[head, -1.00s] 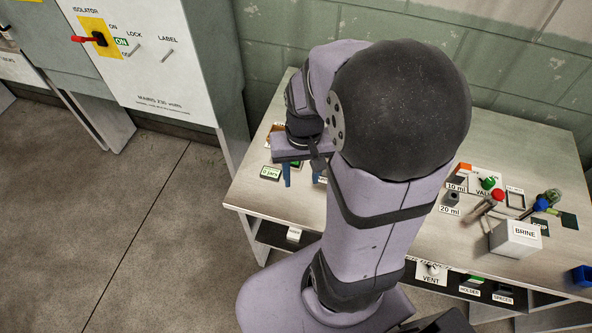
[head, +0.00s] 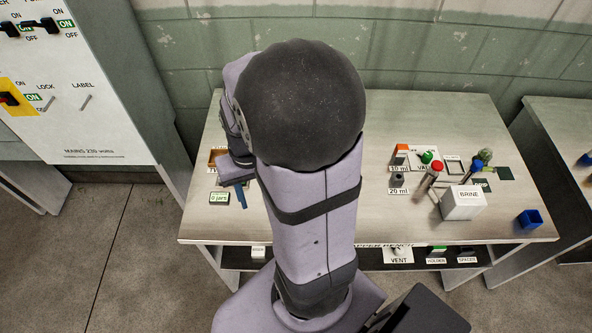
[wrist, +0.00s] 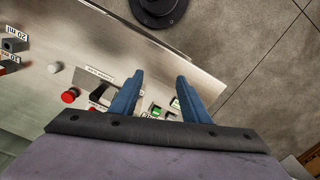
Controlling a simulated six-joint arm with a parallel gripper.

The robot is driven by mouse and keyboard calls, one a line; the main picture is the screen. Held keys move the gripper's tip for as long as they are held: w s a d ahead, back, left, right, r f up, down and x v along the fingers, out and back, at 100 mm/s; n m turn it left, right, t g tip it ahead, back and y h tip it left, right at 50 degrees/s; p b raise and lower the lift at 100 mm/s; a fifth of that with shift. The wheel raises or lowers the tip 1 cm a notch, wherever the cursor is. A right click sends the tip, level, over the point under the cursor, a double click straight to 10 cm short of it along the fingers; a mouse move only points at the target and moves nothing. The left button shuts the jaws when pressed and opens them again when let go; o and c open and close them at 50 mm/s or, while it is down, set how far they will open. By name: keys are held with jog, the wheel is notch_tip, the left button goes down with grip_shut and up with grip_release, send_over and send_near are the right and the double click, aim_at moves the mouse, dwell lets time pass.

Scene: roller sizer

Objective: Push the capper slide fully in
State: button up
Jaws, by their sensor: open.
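My gripper (wrist: 160,78) is open, with two blue fingers apart and nothing between them in the wrist view. In the head view its blue fingertips (head: 241,195) show over the left part of the bench (head: 300,228). A dark block (wrist: 103,90) with a white label lies left of the fingers in the wrist view; I cannot tell whether it is the capper slide. My arm hides the bench's middle-left in the head view, and no part there can be made out as the slide.
A "0 jars" display (head: 219,198) sits close beside the fingers. The BRINE box (head: 462,202), a blue cup (head: 529,219) and a 20 ml block (head: 398,180) are to the right.

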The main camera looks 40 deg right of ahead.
jog(key=s+d+f+m+g+y+b, duration=0.1)
jog(key=d+f+m, duration=0.1)
jog(key=d+f, duration=0.35)
jog(key=s+d+f+m+g+y, duration=0.1)
jog(key=s+d+f+m, duration=0.15)
jog(key=d+f, duration=0.3)
jog(key=w+d+m, duration=0.2)
jog(key=w+d, duration=0.1)
jog(key=w+d+r+m+t+h, duration=0.1)
jog(key=w+d+m, duration=0.1)
jog(key=w+d, duration=0.1)
jog(key=w+d+m+t+h, duration=0.1)
jog(key=w+d+m, duration=0.1)
jog(key=d, duration=0.3)
jog(key=shift+w+d+r, duration=0.15)
jog(key=shift+w+d, duration=0.1)
jog(key=shift+w, duration=0.3)
jog(key=shift+m, duration=1.15)
jog(key=shift+f+p, duration=1.25)
jog(key=shift+f, duration=2.4)
